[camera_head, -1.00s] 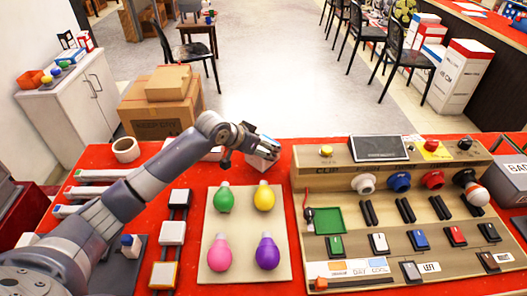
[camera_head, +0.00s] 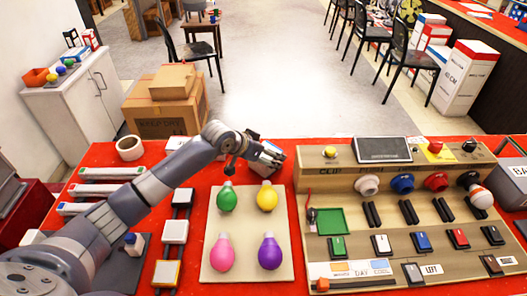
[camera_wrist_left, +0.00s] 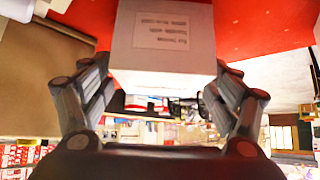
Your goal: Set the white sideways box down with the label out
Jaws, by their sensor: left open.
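The white box (camera_head: 269,158) is at the back edge of the red table, left of the control panel; my left gripper partly hides it. In the left wrist view the white box (camera_wrist_left: 165,45) shows a face with a printed label between my fingers, with red tabletop behind it. My left gripper (camera_head: 254,149) is at the box, its jaws open. In the left wrist view the fingers of my left gripper (camera_wrist_left: 160,92) stand on either side of the box's near end. I cannot tell whether the box rests fully on the table. My right gripper is not in view.
The beige control panel (camera_head: 345,170) stands close right of the box. A board with several coloured bulbs (camera_head: 246,216) lies in front. A tape roll (camera_head: 130,148) and a white block (camera_head: 177,143) are to the left. Cardboard boxes (camera_head: 165,113) stand beyond the table.

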